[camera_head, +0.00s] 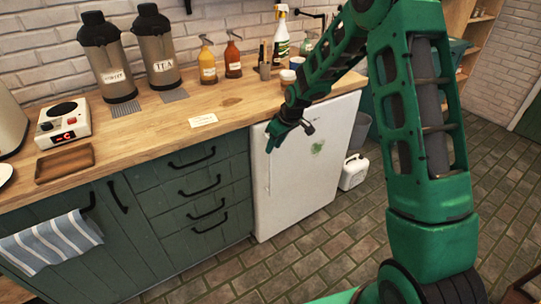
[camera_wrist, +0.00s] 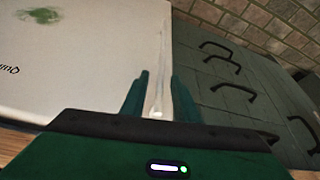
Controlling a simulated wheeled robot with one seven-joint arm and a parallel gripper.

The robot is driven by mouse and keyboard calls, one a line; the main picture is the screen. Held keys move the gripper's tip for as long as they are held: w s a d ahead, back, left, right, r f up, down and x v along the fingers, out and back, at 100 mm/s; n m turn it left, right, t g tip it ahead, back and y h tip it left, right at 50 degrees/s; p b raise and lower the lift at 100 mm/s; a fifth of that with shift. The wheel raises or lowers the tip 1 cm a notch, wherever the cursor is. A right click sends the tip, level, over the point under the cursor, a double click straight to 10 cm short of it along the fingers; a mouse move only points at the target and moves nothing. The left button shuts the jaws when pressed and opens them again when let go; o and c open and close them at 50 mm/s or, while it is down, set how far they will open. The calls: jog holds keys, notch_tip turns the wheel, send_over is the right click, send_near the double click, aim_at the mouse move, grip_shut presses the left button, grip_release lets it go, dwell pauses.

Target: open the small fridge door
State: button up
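The small fridge (camera_head: 305,185) is white with a green smudge on its door, and stands under the wooden counter beside the green drawers. Its door looks shut. My gripper (camera_head: 272,138) is at the upper left edge of the door in the head view. In the wrist view my gripper (camera_wrist: 160,88) is open, with one finger on each side of a pale vertical handle (camera_wrist: 159,72) along the fridge edge. I cannot tell whether either finger touches the handle. The white fridge door (camera_wrist: 85,60) fills the left of the wrist view.
Green drawers (camera_head: 205,188) with black handles adjoin the fridge on the left. Bottles and flasks stand on the counter (camera_head: 225,105) above. A white jug (camera_head: 353,172) is on the floor right of the fridge. The tiled floor (camera_head: 270,275) in front is clear.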

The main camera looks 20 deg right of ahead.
jog(key=x, duration=0.6)
jog(key=shift+f, duration=0.25)
